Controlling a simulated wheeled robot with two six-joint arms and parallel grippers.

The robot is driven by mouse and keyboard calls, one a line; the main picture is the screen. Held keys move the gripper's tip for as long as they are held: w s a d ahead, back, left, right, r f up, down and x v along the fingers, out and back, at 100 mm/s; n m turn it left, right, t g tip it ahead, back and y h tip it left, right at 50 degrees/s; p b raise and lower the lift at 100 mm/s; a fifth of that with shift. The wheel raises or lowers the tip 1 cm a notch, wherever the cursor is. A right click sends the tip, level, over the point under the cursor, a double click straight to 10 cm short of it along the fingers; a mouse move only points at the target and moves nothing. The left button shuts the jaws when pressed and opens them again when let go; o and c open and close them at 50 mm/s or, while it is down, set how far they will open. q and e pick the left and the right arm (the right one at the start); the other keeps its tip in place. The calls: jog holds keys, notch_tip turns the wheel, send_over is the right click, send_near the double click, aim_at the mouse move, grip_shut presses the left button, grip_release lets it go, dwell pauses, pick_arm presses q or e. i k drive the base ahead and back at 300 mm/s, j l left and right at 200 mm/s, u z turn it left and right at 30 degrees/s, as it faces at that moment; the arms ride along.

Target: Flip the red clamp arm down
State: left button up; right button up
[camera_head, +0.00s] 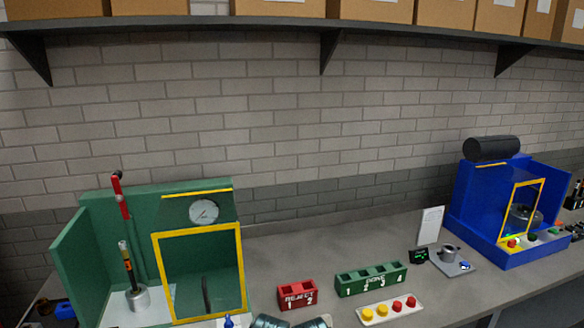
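No gripper can be made out near the clamp arm.
The green station has a yellow-framed panel (241,262) and a round gauge (204,211). A red reject rack (297,294), a green rack (371,278) and a tray with yellow and red pieces (390,309) lie right. A blue station (480,190) stands far right.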

aim_at(117, 176)
jog(key=j, duration=0.5)
jog(key=i+j, duration=0.15)
jog(key=j, duration=0.85)
jog(key=i, duration=0.05)
